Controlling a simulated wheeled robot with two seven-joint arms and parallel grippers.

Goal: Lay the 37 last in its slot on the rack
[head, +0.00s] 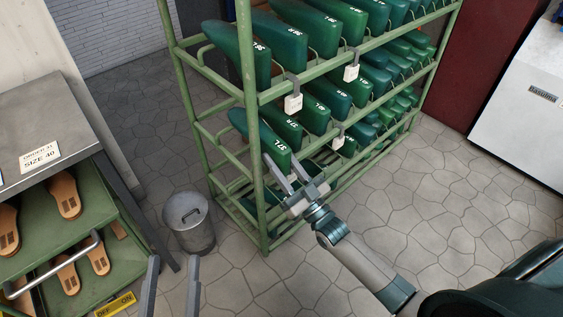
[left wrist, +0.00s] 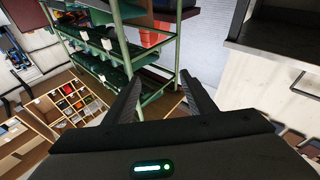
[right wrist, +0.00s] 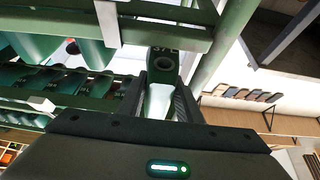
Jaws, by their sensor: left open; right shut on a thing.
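The 37 last (head: 262,141), dark green with a white 37L marking on its heel end, is at the left end of the rack's middle tier. My right gripper (head: 284,172) is shut on its heel end. In the right wrist view the last (right wrist: 163,68) shows end-on between the fingers (right wrist: 162,103). I cannot tell whether it rests on the rails or hangs just above them. The green rack (head: 251,150) holds rows of similar lasts. My left gripper (head: 173,278) is open and empty at the bottom of the head view, away from the rack; its fingers (left wrist: 160,98) also show in the left wrist view.
A neighbouring last (head: 281,122) sits right beside the 37 last. White tags (head: 293,103) hang from the rails. The rack's green corner post (head: 247,60) is close on the left. A metal bin (head: 190,222) and a bench (head: 55,120) with sandal soles stand left. Floor at right is clear.

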